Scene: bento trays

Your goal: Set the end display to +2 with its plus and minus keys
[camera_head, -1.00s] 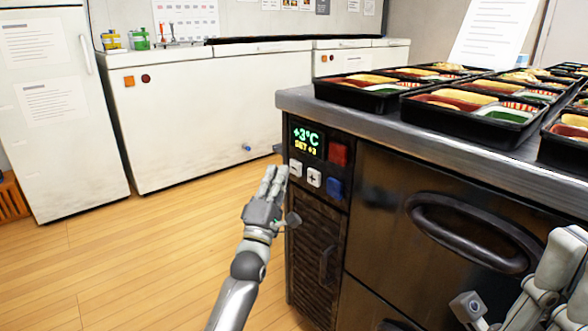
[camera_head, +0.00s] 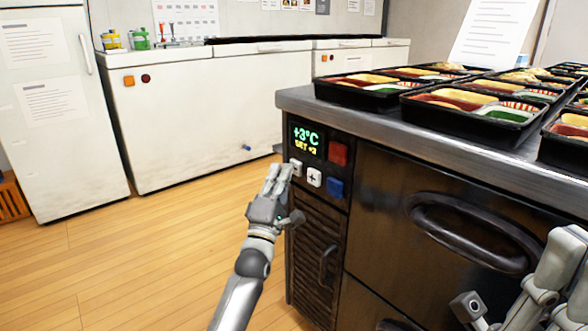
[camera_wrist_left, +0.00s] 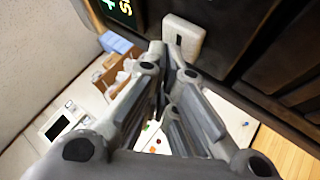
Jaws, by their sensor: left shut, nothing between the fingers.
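The end display (camera_head: 306,139) on the counter's end panel glows green with "+3°C" and yellow "SET +3" below; a corner of it shows in the left wrist view (camera_wrist_left: 124,8). The white minus key (camera_head: 296,168) and white plus key (camera_head: 314,177) sit under it. My left gripper (camera_head: 281,170) is shut and empty, its fingertips right by the minus key. In the left wrist view the fingertips (camera_wrist_left: 172,52) overlap the lower edge of a white key with a dark dash (camera_wrist_left: 184,37); I cannot tell whether they touch. My right gripper (camera_head: 562,262) is at the right edge, partly cut off.
A red button (camera_head: 338,153) and a blue button (camera_head: 335,187) sit right of the keys. Black bento trays (camera_head: 470,112) stand on the steel counter (camera_head: 395,127). A drawer handle (camera_head: 470,233) juts out at right. Open wooden floor (camera_head: 150,255) lies to the left.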

